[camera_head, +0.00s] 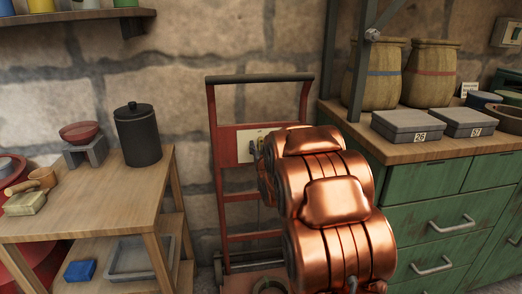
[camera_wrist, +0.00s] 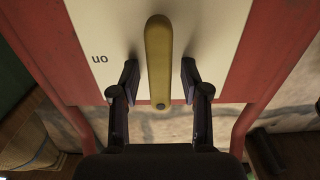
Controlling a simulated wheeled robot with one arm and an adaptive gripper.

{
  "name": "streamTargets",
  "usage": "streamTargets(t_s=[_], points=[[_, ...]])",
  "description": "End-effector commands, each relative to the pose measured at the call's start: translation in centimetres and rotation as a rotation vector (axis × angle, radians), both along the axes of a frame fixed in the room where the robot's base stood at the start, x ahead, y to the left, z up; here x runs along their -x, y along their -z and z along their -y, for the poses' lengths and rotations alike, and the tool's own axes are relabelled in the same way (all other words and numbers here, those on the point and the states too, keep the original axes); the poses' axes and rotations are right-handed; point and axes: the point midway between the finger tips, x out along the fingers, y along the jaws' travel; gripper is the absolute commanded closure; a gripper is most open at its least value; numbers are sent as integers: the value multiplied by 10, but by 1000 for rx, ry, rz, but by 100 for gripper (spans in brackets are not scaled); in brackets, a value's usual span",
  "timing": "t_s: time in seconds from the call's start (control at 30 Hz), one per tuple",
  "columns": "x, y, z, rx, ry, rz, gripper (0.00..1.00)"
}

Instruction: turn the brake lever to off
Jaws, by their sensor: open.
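The brake lever (camera_wrist: 158,50) is a yellow bar on a white plate (camera_wrist: 215,25), which is fixed to a red frame. In the wrist view it lies lengthwise up the picture, with a small dark dot near its lower end. The word "on" is upside down on the plate, left of the lever. My gripper (camera_wrist: 158,75) is open, with one finger on each side of the lever and a visible gap on both sides. In the head view the plate (camera_head: 246,143) shows small on the red frame (camera_head: 224,150); my copper arm hides most of the lever.
A wooden table (camera_head: 40,228) on the left holds a black canister (camera_head: 137,135) and bowls. A stone wall stands behind. Some floor shows beside the red frame.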

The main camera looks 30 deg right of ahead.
Motion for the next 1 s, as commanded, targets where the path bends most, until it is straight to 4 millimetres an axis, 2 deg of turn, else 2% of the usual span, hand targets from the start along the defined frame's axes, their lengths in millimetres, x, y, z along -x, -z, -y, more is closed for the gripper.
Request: streamTargets(t_s=[0.3,0.5,0.67,1.0], points=[[0,-58,0,4,-1,6,54],[0,-80,0,0,0,1,54],[0,-87,0,0,0,1,54],[0,-87,0,0,0,0,54]])
